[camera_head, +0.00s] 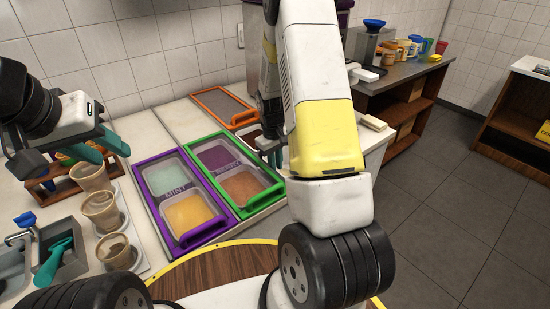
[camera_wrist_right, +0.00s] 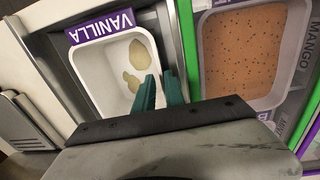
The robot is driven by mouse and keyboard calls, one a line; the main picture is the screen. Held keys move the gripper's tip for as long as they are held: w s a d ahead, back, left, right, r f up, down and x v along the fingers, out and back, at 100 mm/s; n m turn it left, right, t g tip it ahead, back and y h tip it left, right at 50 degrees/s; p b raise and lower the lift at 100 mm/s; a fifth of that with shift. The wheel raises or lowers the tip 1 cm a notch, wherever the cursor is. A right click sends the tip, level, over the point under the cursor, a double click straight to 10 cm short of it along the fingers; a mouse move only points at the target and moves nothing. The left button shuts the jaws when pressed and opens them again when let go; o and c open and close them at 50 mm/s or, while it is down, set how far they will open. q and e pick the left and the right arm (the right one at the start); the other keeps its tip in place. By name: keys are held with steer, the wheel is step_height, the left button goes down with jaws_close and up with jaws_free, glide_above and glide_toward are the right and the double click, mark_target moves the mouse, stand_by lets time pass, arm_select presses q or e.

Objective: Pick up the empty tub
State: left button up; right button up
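The empty tub (camera_wrist_right: 103,73) is white with a purple VANILLA label and a few pale yellow remnants on its floor, in the right wrist view. In the head view my right arm hides most of that spot. My right gripper (camera_wrist_right: 159,90) has its teal fingers at the tub's right wall, one over the inside and one by the outside, with a narrow gap between them. I cannot tell whether they press on the wall. My left gripper (camera_head: 97,146) is open and empty at the left, above the cups.
A tub of speckled orange topping (camera_wrist_right: 243,50) stands right of the empty tub. Purple (camera_head: 150,192) and green (camera_head: 252,209) frames hold filled tubs. Paper cups (camera_head: 101,211) stand at the left by a metal bin with a teal scoop (camera_head: 55,261). An orange-framed slot (camera_head: 218,99) lies behind.

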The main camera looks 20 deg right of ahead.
step_height(320, 180, down, 3)
steer(key=shift+d+f, duration=0.1)
jaws_close()
stand_by(1.7)
